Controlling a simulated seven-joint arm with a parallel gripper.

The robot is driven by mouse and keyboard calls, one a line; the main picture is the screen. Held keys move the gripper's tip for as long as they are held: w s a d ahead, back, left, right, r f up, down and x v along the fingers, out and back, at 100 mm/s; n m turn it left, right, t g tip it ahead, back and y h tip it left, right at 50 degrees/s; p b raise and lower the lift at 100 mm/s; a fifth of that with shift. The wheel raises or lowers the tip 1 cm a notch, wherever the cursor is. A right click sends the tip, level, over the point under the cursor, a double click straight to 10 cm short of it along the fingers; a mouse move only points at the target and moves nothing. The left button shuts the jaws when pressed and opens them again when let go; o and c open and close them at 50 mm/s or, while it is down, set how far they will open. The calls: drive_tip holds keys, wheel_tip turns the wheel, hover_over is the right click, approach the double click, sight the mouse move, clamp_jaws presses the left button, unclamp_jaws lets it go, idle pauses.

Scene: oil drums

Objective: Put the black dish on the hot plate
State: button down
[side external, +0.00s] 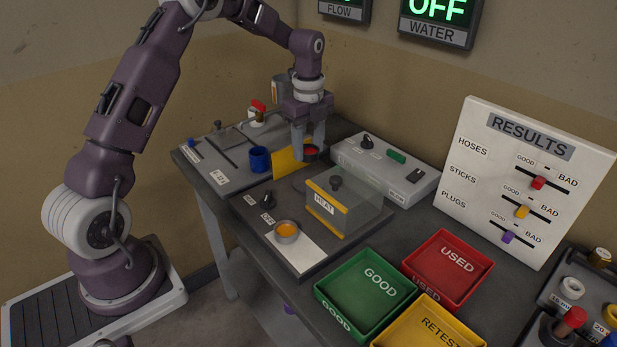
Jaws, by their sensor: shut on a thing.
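My gripper (309,148) points down near the back of the table. Its fingers are shut on a small black dish (312,155) with red contents, partly hidden by the fingers. The dish is beside an upright yellow panel (288,161); I cannot tell whether it touches the surface below. The hot plate unit (256,222) is a dark base in front of the gripper, with knobs and an OFF label. A clear cover marked HEAT (342,200) stands on its right part. A metal dish with orange contents (287,231) sits on its white front area.
A blue cup (259,158) stands left of the gripper. A grey box labelled FLOW (385,168) is to the right. Green GOOD (328,311), red USED (488,263) and yellow RETEST (388,337) trays stand at the front. A RESULTS board (482,217) stands at the right.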

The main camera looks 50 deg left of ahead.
wheel_tip(320, 180, down, 7)
drive_tip(key=shift+f, duration=0.15)
drive_tip(key=shift+f, duration=0.1)
drive_tip(key=c, duration=0.7)
unclamp_jaws()
drive_tip(key=shift+c, duration=0.2)
